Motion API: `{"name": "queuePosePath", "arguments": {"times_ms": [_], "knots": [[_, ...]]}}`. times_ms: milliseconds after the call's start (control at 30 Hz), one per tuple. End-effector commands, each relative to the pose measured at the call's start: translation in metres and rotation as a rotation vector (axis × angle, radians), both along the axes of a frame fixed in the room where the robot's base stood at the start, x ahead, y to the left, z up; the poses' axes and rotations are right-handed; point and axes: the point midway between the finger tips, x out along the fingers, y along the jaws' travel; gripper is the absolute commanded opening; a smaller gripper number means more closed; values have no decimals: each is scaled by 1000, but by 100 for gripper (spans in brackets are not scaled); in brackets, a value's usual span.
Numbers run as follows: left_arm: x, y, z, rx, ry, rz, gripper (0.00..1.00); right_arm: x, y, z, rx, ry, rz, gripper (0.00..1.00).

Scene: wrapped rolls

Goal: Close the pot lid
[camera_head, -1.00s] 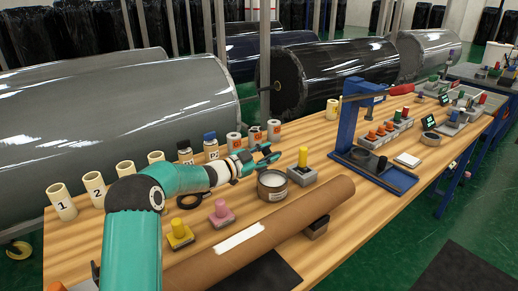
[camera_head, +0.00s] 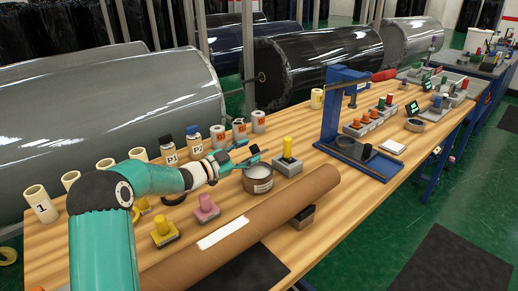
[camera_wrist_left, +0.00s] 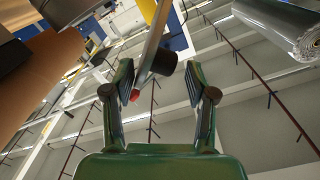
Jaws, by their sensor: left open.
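The pot (camera_head: 258,182) is a short grey cylinder with a pale label, standing on the wooden table. Its top looks light grey, and I cannot tell in the head view how its lid sits. My left gripper (camera_head: 250,153) is just above and behind the pot's far rim. In the left wrist view, the left gripper (camera_wrist_left: 161,90) has its fingers spread apart. A thin grey strip with a dark stub (camera_wrist_left: 163,62) shows between and beyond the fingertips; it may be the lid seen edge-on with its knob. Contact with it is not clear. My right gripper is not in view.
A yellow-knobbed block (camera_head: 288,160) stands right beside the pot. A long brown roll (camera_head: 235,232) lies along the near side. A blue press (camera_head: 332,110) stands to the right.

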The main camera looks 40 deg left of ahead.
Motion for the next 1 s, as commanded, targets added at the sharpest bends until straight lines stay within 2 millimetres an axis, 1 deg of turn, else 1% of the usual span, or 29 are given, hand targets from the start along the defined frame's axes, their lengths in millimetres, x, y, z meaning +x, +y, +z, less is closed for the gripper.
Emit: {"name": "queuePosePath", "arguments": {"times_ms": [33, 100, 200, 267, 567, 833, 933, 1000], "knots": [[-11, 7, 3, 2, -1, 11, 56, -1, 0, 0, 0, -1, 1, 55], [-22, 8, 7, 5, -6, 10, 56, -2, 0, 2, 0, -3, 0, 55], [-33, 9, 11, 8, -10, 10, 56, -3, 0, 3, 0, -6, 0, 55], [-37, 8, 13, 8, -11, 7, 56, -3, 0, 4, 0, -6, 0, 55], [-31, 5, 10, 10, -5, 0, 56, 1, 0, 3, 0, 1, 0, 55], [-30, 5, 11, 10, -6, -1, 56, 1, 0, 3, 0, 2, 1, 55], [-30, 5, 16, 10, -6, -1, 56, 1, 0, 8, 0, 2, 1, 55], [-30, 5, 23, 10, -6, -1, 56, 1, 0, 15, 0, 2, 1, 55]]}}
